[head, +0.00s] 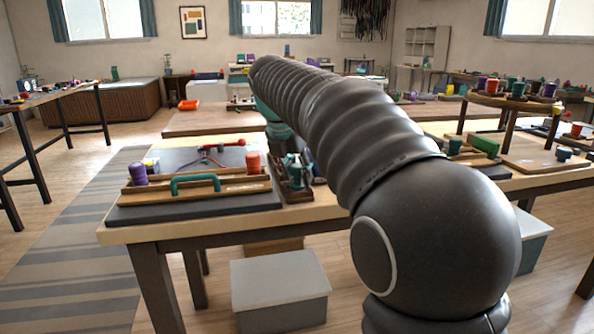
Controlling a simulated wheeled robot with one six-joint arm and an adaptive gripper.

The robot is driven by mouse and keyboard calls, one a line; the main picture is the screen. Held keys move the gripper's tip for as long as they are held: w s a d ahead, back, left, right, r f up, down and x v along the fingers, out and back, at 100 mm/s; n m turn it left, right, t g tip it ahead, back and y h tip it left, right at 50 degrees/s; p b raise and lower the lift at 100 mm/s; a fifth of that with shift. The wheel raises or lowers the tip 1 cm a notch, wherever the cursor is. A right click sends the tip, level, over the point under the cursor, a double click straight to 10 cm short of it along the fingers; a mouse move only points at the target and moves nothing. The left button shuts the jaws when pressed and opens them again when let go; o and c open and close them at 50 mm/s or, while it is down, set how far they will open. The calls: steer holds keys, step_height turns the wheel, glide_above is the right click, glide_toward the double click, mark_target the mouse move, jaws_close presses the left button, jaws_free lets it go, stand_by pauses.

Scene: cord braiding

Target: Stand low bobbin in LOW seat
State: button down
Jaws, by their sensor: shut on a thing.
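My arm crosses the view from the lower right and bends down over the bench. My gripper (296,160) is small and dark at its end, above the right end of the wooden board, partly covered by my arm. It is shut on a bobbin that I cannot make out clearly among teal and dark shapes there. The braiding board (150,187) has a purple bobbin (139,174) standing at its left and an orange-red bobbin (253,163) standing at its right. Red and blue cords (208,158) cross behind them. I cannot read which seat is marked LOW.
A teal handle (195,184) rises at the board's front. A dark tray (296,195) sits to its right. The board rests on a dark mat (125,214) on the wooden table (150,233). A grey box (280,285) stands on the floor below. More benches stand behind and right.

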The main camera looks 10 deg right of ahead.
steer(key=shift+f, duration=0.45)
steer(key=c, duration=0.7)
jaws_free()
steer(key=v, duration=1.1)
steer(key=s+d+f+m+y, duration=0.1)
steer(key=s+f+m, duration=0.7)
steer(key=s+m, duration=0.1)
steer(key=s+d+f+m+t+y, duration=0.1)
steer(key=s+f+m, duration=0.8)
steer(key=s+d+f+m+t+y, duration=0.1)
steer(key=s+f+m, duration=0.7)
steer(key=s+m, duration=0.1)
steer(key=shift+s+f, duration=0.2)
steer(key=shift+s, duration=0.05)
